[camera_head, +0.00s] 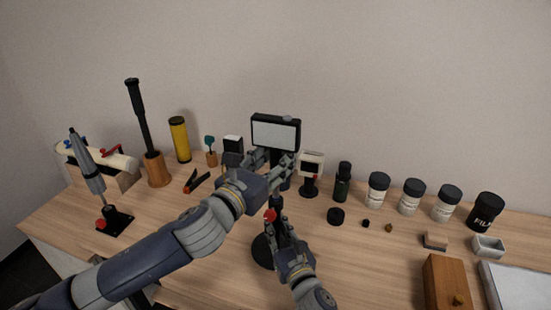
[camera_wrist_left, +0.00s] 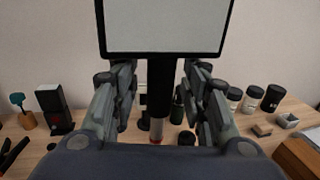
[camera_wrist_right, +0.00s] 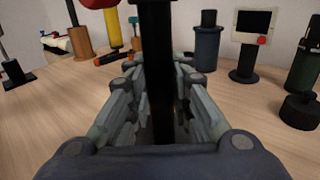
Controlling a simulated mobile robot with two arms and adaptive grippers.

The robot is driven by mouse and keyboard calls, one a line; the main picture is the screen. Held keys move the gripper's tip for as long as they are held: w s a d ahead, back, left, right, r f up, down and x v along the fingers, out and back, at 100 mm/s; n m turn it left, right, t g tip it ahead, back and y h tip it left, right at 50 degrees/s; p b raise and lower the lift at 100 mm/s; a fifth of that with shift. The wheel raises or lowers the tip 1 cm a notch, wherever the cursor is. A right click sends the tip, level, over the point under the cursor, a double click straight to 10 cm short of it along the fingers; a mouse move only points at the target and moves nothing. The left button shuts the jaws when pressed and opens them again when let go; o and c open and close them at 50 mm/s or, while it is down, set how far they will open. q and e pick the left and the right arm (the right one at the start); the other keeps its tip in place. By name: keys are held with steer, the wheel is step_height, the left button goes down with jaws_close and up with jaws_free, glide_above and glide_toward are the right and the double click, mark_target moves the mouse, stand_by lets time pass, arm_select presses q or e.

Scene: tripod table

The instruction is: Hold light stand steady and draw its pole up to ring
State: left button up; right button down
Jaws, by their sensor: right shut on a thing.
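The light stand has a flat panel lamp (camera_head: 276,133) on a black pole and a round black base (camera_head: 263,251). A red knob (camera_head: 269,214) sits on the pole's lower part. In the left wrist view the black upper pole (camera_wrist_left: 161,88) stands between the fingers, with a thinner pale length and a reddish band (camera_wrist_left: 156,134) below. My left gripper (camera_head: 278,172) is open around the pole under the lamp, with gaps at both sides. My right gripper (camera_head: 275,232) is shut on the lower pole, above the base. The right wrist view shows the black pole (camera_wrist_right: 158,70) between its fingers.
Behind stand a small screen device (camera_head: 311,170) and a dark bottle (camera_head: 343,182). White labelled jars (camera_head: 411,196) line the right, with a wooden box (camera_head: 446,283) in front. A soldering-iron-like tool on a stand (camera_head: 88,172) is at left. Bare tabletop lies right of the base.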

steer(key=shift+f, duration=0.1)
arm_select(q)
steer(key=v, duration=1.2)
steer(key=shift+f, duration=0.1)
arm_select(e)
steer(key=c, duration=1.4)
jaws_free()
steer(key=shift+o, duration=0.2)
steer(key=shift+s, duration=0.1)
